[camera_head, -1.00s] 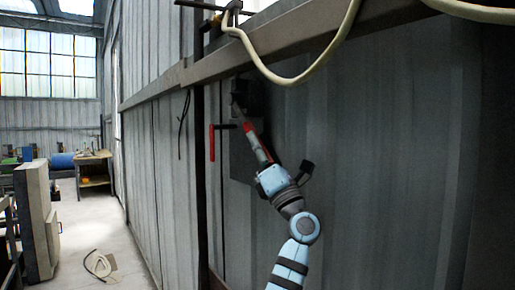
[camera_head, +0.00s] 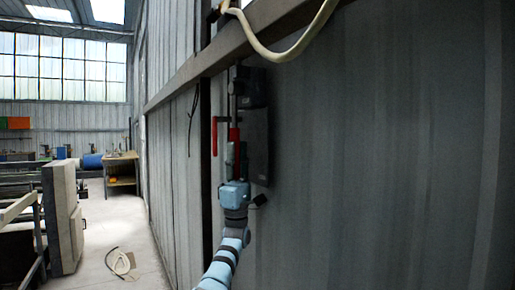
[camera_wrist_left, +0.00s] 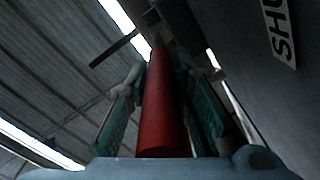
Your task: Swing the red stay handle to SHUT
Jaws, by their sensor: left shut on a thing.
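The red stay handle (camera_head: 234,134) stands near upright in the head view, below a dark bracket on the grey wall. My left gripper (camera_head: 236,152) is around its lower part, and my blue arm reaches up from below. In the left wrist view the red handle (camera_wrist_left: 160,115) runs between the two green-padded fingers, which are shut on it. My right gripper is not in view.
A second red vertical grip (camera_head: 215,137) stands just left of the handle. A dark flat box (camera_head: 257,145) is behind and right of it. A pale hose (camera_head: 290,45) hangs from the beam above.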

